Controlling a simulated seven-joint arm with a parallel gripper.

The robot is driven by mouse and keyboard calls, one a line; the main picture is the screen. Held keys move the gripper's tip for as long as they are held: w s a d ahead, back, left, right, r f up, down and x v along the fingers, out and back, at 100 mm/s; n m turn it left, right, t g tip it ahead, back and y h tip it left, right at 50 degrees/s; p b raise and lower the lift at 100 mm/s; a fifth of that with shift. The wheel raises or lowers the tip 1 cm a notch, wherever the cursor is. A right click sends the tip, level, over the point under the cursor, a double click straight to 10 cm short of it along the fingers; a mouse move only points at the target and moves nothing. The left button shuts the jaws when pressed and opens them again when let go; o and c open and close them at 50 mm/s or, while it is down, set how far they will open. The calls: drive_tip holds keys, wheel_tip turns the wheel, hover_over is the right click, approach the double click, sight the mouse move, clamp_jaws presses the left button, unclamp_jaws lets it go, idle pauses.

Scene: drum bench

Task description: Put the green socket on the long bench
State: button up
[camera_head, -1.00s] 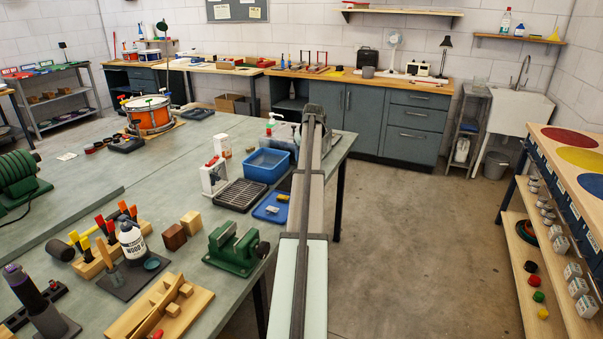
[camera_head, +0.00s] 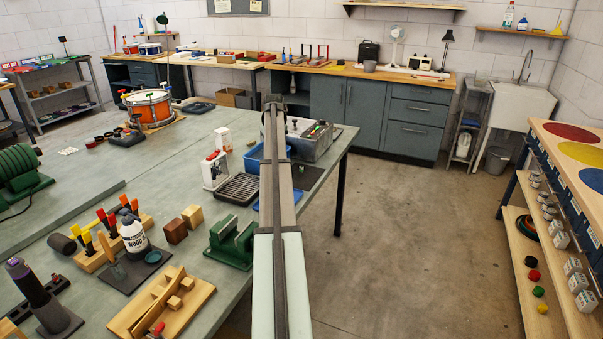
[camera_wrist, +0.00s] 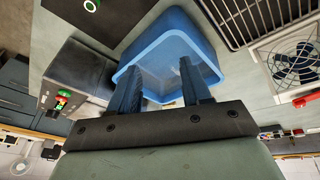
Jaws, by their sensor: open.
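I cannot make out the green socket for certain. A small green ring (camera_wrist: 91,5) with a pale centre lies on a dark plate at the top of the wrist view; it may be the socket. My gripper (camera_wrist: 158,87) is open, with its fingers apart over or in front of the blue tub (camera_wrist: 166,45) and nothing visible between them. In the head view my arm hides the gripper and part of the blue tub (camera_head: 252,160). The long grey-green bench (camera_head: 75,205) fills the left; a wood-topped bench (camera_head: 410,81) runs along the back wall.
A grey box with red and green controls (camera_head: 311,142) stands close to the tub. A black rack (camera_head: 238,188), a white fan unit (camera_head: 215,172) and a green vise (camera_head: 232,243) stand nearby. Bare floor (camera_head: 400,240) lies right of the bench.

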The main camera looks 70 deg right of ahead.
drive_tip(key=n+g, duration=0.1)
drive_tip(key=n, duration=0.1)
drive_tip(key=n+g, duration=0.4)
drive_tip(key=n, duration=1)
approach(301, 168)
drive_tip(key=x, duration=0.5)
drive_tip(key=shift+d, duration=0.35)
drive_tip(key=shift+x, duration=2.75)
drive_tip(key=shift+w, duration=0.15)
clamp_jaws()
